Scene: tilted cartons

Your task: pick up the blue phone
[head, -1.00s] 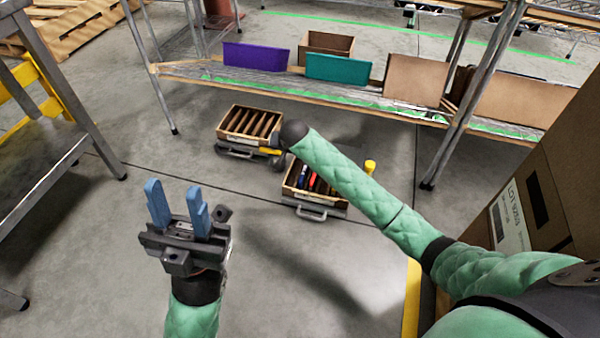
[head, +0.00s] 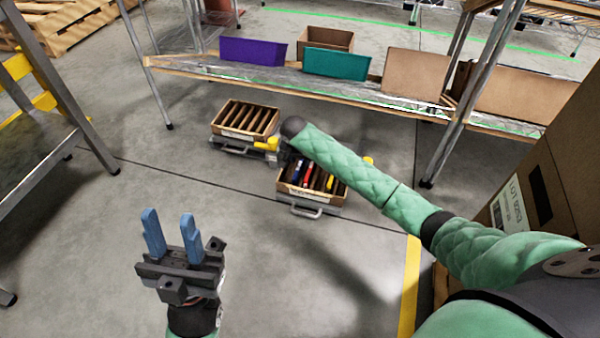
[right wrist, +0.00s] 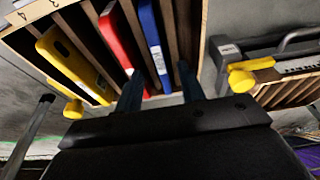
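The blue phone (right wrist: 152,42) stands on edge in a slot of a tilted wooden carton (right wrist: 202,30) in the right wrist view. A red phone (right wrist: 115,38) and a yellow phone (right wrist: 72,62) are in other slots to its left. The blue phone also shows small in the head view (head: 295,171). My right gripper (right wrist: 160,85) is open, its blue fingers apart on either side of the blue phone's line; contact cannot be told. In the head view my right forearm hides most of that gripper. My left gripper (head: 170,225) is open and empty above the floor.
A second slotted carton (head: 245,118) stands just left of the phone carton, with yellow knobs nearby. A shelf rack (head: 390,105) with purple (head: 252,51) and teal bins (head: 336,64) is behind. A large cardboard box (head: 550,170) is at right. Floor in front is clear.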

